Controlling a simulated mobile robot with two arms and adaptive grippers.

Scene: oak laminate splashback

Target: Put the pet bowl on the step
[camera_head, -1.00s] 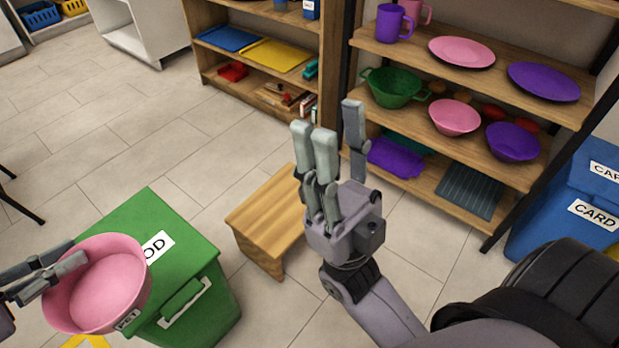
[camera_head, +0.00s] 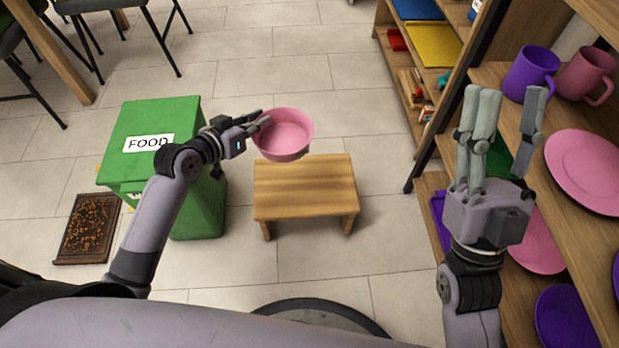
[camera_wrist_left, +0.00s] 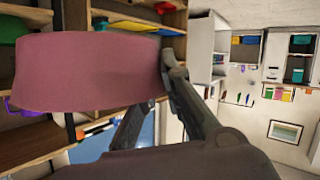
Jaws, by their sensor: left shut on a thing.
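The pink pet bowl (camera_head: 284,136) is held upright by its left rim in my left gripper (camera_head: 258,124), which is shut on it. The bowl appears in the air over the far edge of the wooden step (camera_head: 305,190); its exact height is hard to judge. The step is a low oak stool on the tiled floor, with its top bare. In the left wrist view the bowl (camera_wrist_left: 90,72) fills the left side, with my fingers at its edge. My right gripper (camera_head: 505,115) is raised with its fingers apart and empty, in front of the shelf.
A green bin (camera_head: 148,160) labelled FOOD stands left of the step, under my left arm. A brown tray (camera_head: 88,230) lies on the floor at left.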

